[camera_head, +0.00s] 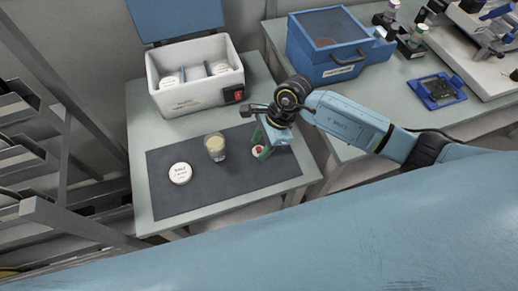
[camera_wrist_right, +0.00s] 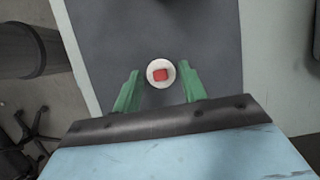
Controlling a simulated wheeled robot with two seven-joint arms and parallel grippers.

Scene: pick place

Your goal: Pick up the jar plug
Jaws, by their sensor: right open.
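The jar plug is a small round white piece with a red top; it shows in the head view (camera_head: 258,151) on the dark mat, partly covered by my right gripper. In the right wrist view the jar plug (camera_wrist_right: 160,73) lies between and slightly beyond the green fingertips. My right gripper (camera_head: 263,146) is open above the plug, with its fingers (camera_wrist_right: 158,88) on either side and a gap to each. A glass jar (camera_head: 215,147) with pale contents stands left of the plug. My left gripper is not in view.
A round white labelled lid (camera_head: 180,173) lies on the dark mat (camera_head: 220,192). Behind stands an open white box (camera_head: 196,100) with a blue lid (camera_head: 178,16). A blue case (camera_head: 330,45) is on the right table. Bare mat lies in front of the jar.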

